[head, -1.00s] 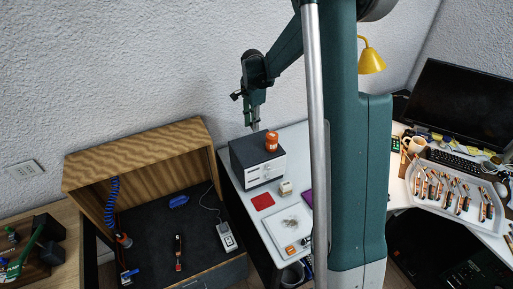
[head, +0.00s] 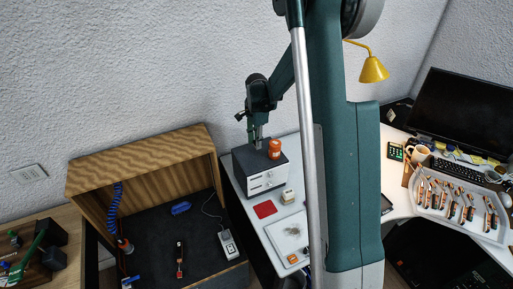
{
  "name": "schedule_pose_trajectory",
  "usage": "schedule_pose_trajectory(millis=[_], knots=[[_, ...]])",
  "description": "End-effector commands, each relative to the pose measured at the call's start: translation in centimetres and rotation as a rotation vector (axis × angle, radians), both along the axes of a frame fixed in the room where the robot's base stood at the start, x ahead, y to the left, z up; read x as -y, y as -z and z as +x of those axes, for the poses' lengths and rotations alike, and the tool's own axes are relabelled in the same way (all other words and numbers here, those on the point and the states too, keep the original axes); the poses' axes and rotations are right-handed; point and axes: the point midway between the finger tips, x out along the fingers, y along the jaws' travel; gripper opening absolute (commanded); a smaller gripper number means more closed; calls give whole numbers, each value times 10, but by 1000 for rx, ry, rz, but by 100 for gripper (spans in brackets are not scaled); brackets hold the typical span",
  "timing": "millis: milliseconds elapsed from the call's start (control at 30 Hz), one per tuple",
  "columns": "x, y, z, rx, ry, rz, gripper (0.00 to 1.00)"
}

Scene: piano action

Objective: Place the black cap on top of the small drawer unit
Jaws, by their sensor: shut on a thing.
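The small drawer unit (head: 266,180) is a dark box with a pale front, standing at the far end of the white table. My gripper (head: 259,146) points down over the back part of its dark top, left of an orange container. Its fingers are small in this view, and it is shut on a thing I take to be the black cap. The cap cannot be made out against the dark fingers and the dark top. I cannot tell whether it touches the unit.
The orange container (head: 274,149) stands on the unit's top, close to my gripper. A red pad (head: 265,209) and a small pale block (head: 288,196) lie in front. A wooden booth (head: 145,165) is at left. A tray of parts (head: 455,207) is at right.

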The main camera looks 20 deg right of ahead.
Motion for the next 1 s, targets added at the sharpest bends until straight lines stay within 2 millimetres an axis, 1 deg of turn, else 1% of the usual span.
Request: schedule_pose_trajectory(millis=[367,733,1000], knots=[[0,3,0,0,0,0,15],[0,35,0,0,0,0,15],[0,38,0,0,0,0,15]])
